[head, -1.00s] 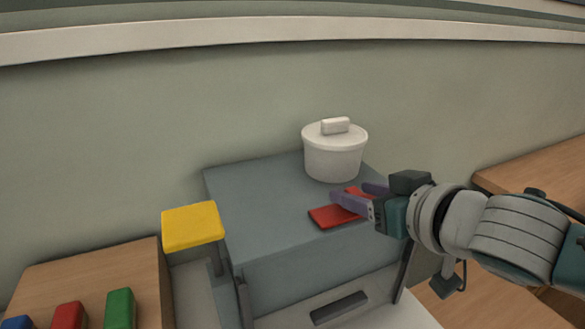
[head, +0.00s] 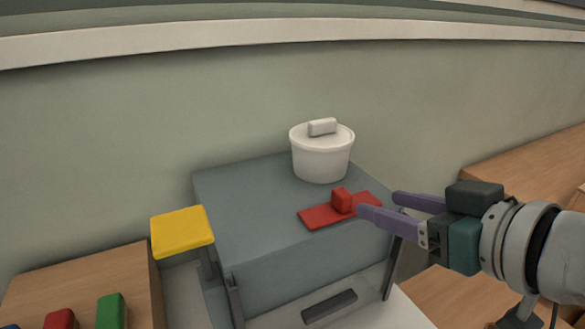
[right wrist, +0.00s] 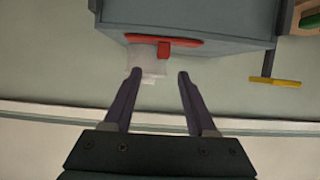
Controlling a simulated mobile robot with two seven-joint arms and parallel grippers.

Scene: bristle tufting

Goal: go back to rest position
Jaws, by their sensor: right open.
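My right gripper (head: 378,204) is open and empty, with purple fingers. It is at the right edge of the grey box-shaped machine (head: 247,197), just right of a red plate (head: 318,216) with a small red block (head: 341,200) on it. The plate lies flat on the machine's top. In the right wrist view, my right gripper (right wrist: 160,74) has its fingers apart, and the red block (right wrist: 164,51) and plate (right wrist: 190,40) lie beyond the fingertips. My left gripper is not in view.
A white lidded tub (head: 321,155) stands on the machine behind the red plate. A yellow pad (head: 182,231) on a post is at the machine's left. Blue, red and green blocks (head: 111,311) sit on a wooden surface at lower left. Another wooden surface (head: 525,166) is at right.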

